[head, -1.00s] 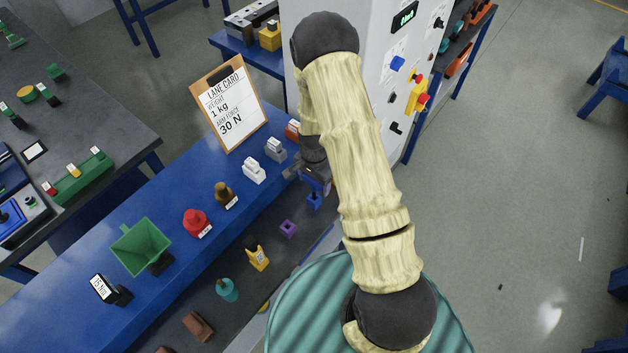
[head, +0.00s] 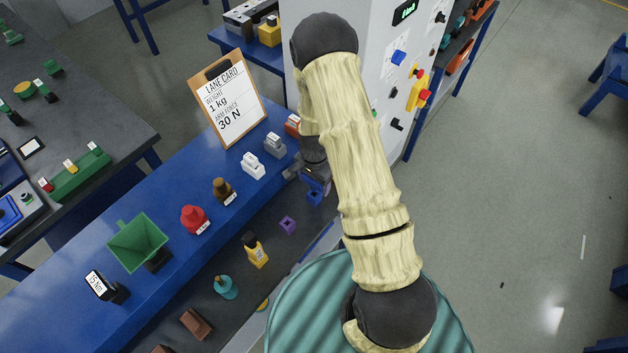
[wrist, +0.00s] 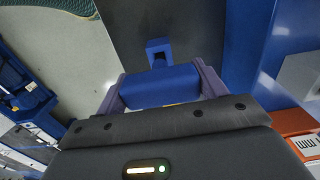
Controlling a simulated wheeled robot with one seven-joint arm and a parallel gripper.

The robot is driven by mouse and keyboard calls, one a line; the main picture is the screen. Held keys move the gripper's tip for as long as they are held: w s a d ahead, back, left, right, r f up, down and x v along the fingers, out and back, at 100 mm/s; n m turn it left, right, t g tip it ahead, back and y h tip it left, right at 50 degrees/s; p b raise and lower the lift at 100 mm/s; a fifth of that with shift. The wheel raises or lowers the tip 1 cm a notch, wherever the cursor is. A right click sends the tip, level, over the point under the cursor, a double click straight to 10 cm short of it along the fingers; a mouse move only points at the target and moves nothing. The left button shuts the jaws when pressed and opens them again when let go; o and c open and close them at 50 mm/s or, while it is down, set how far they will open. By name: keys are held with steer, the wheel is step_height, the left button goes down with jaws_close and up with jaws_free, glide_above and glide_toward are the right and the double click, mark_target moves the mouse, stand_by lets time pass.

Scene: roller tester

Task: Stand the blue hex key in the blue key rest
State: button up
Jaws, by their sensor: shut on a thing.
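My gripper (wrist: 160,90), with purple-grey fingers, is shut on the blue hex key (wrist: 160,84). Its broad blue handle lies across between the fingers in the wrist view; its shank is not visible. The blue key rest (wrist: 157,48), a small square block with a dark opening, shows just beyond the handle. In the head view the rest (head: 314,198) stands on the dark strip along the bench, close below my gripper (head: 322,184). My arm partly covers this area. I cannot tell whether the key touches the rest or is in it.
White (head: 253,166) and grey (head: 275,146) blocks stand on the blue bench behind. The grey machine cabinet (head: 385,100) rises beyond my arm.

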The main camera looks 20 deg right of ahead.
steer(key=shift+f+b, duration=0.75)
steer(key=shift+f, duration=0.3)
steer(key=o, duration=1.8)
steer(key=shift+c, duration=0.2)
steer(key=shift+r, duration=0.1)
step_height(320, 180, up, 17)
steer(key=b, duration=0.2)
steer(key=shift+r+b, duration=0.15)
steer(key=shift+b, duration=0.25)
steer(key=s+r+n+t, duration=0.1)
steer(key=s+r+n, duration=0.2)
steer(key=s+n, duration=0.2)
steer(key=s+r+n+t, duration=0.1)
steer(key=s+r+n, duration=0.2)
steer(key=s, duration=0.6)
steer(key=n, duration=0.2)
steer(key=shift+s+r+n+t, duration=0.15)
steer(key=shift+r+n+t, duration=0.15)
steer(key=shift+r+n, duration=0.1)
